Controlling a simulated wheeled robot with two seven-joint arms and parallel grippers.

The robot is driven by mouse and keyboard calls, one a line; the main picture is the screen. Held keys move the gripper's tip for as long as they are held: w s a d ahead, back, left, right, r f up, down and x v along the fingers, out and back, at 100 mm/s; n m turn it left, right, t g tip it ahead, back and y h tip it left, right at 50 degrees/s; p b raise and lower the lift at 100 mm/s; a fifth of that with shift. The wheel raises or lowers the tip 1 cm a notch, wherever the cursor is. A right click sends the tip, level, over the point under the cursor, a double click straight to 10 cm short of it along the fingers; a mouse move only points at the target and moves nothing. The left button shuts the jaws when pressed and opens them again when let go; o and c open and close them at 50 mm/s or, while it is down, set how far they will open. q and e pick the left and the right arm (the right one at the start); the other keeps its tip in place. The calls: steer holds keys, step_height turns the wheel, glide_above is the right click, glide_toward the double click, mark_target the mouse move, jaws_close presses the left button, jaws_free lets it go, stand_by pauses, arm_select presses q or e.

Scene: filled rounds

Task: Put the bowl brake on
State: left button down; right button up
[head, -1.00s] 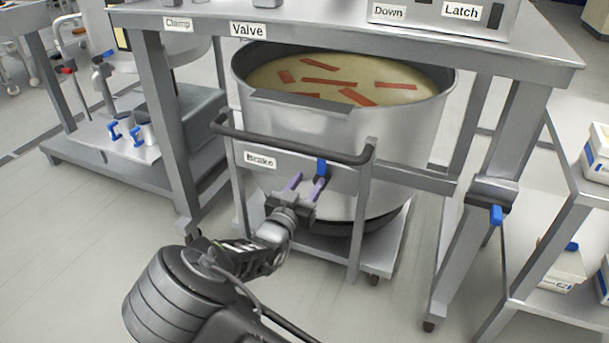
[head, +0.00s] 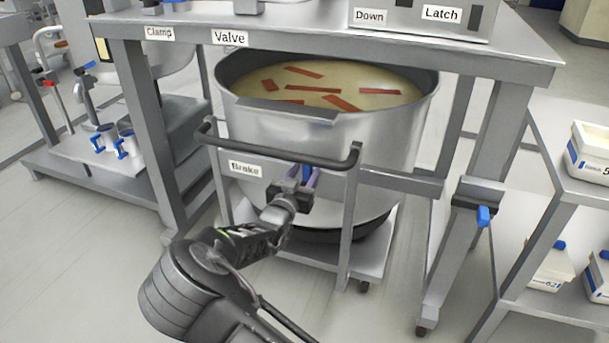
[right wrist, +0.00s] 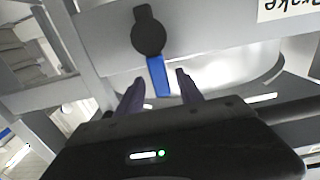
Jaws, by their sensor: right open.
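The large steel bowl (head: 390,135), filled with a pale liquid and red strips, stands on a wheeled cart under the bench. The cart's crossbar carries the Brake label (head: 245,169). The blue brake lever (head: 306,172) is partly hidden by my gripper. In the right wrist view the lever (right wrist: 158,76) hangs from a black pivot, tilted slightly. My right gripper (head: 302,178) is open, its purple fingers on either side of the lever's lower end; it also shows in the right wrist view (right wrist: 160,82). I cannot tell whether a finger touches the lever. My left gripper is out of view.
The cart's dark push bar (head: 280,146) runs above my gripper. The bench leg with a blue-tipped clamp (head: 484,216) stands to the right, beside a shelf (head: 570,300) with white tubs. A low trolley (head: 90,185) is at the left. The floor in front is clear.

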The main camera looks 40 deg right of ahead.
steer(key=shift+c, duration=0.4)
jaws_close()
stand_by(1.0)
